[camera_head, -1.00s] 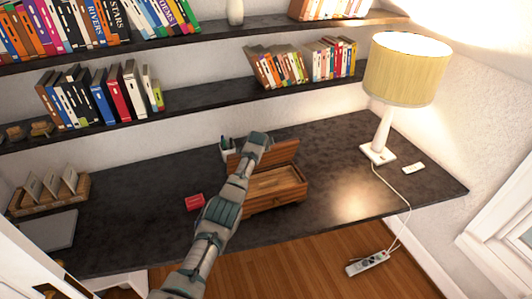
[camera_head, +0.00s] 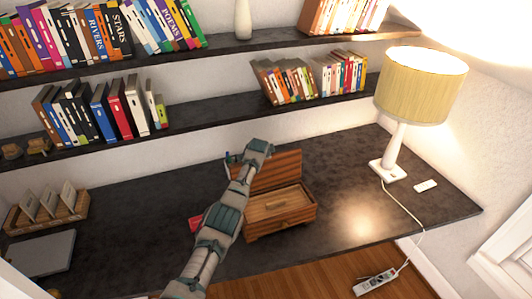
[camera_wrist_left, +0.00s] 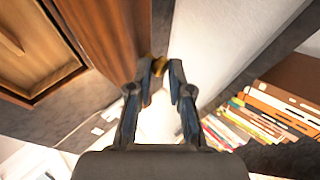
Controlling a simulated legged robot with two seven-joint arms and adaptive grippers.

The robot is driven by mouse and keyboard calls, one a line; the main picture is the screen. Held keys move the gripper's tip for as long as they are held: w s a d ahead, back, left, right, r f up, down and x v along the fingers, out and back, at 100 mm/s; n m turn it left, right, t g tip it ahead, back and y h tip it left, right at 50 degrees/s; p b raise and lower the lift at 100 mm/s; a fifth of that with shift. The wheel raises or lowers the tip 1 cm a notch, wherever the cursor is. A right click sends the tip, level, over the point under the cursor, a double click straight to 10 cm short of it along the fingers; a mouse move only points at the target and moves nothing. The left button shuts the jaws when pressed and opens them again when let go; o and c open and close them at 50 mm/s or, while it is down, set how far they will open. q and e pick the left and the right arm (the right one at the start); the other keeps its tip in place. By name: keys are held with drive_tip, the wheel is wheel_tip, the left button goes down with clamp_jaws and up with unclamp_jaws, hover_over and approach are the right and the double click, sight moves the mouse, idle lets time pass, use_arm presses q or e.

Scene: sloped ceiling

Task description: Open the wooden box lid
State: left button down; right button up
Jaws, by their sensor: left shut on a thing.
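The wooden box (camera_head: 283,220) stands on the dark desk, and its inside shows from above. Its lid (camera_head: 282,168) stands raised along the back of the box, with its inner face showing. In the left wrist view, the lid (camera_wrist_left: 103,35) is the brown panel left of the fingers, and the open box (camera_wrist_left: 35,50) lies beyond it. My left gripper (camera_wrist_left: 160,72) is shut on a small brass-coloured piece at the lid's edge. In the head view, my left gripper (camera_head: 259,150) is at the lid's upper left, and my forearm hides the box's left part. My right gripper is not in view.
A lamp (camera_head: 420,85) stands at the desk's right with its cord hanging over the edge. A red object (camera_head: 196,223) lies left of the box, partly behind my arm. Book shelves (camera_head: 190,125) run above the desk. The desk (camera_head: 345,185) is clear between box and lamp.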

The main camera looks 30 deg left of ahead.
use_arm(q)
drive_tip(key=shift+s+f, duration=0.15)
drive_tip(key=shift+f, duration=0.3)
drive_tip(key=c, duration=1)
unclamp_jaws()
drive_tip(key=shift+a+r, duration=0.1)
drive_tip(key=shift+s+r, duration=0.35)
drive_tip(key=shift+r, duration=0.3)
drive_tip(key=v, duration=1)
drive_tip(key=shift+s+d, duration=0.15)
drive_tip(key=shift+d, duration=0.05)
